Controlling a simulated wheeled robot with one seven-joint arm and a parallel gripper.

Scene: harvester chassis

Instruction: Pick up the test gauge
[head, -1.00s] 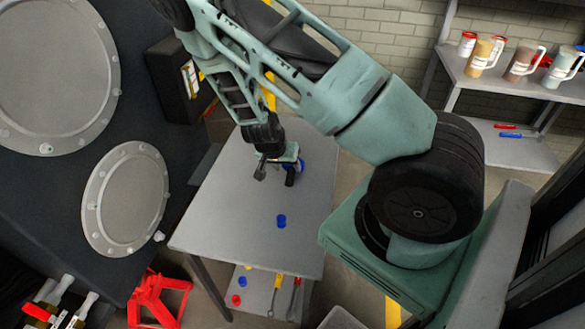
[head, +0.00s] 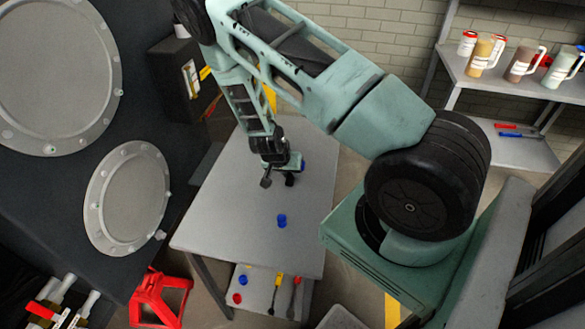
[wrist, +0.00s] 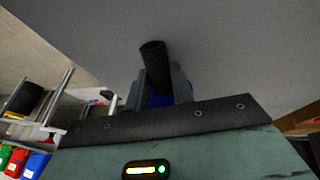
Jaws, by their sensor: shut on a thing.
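The test gauge, as I take it, is a blue body with a black tube (wrist: 152,54). In the wrist view it sits between my two fingers, with the tube pointing up in the picture and the blue part mostly hidden by the fingers and the palm. My gripper (wrist: 157,88) is shut on it. In the head view my gripper (head: 279,178) is over the far part of the grey table (head: 225,205). A bit of the gauge's blue (head: 301,164) shows at its right side. Whether the gauge clears the table is hard to tell.
A small blue cylinder (head: 281,221) stands on the table in front of my gripper. The rest of the tabletop is clear. Red and blue pieces and tools lie on the shelf below. A dark panel with round grey covers (head: 128,198) is at left; a red stand (head: 160,299) is below it.

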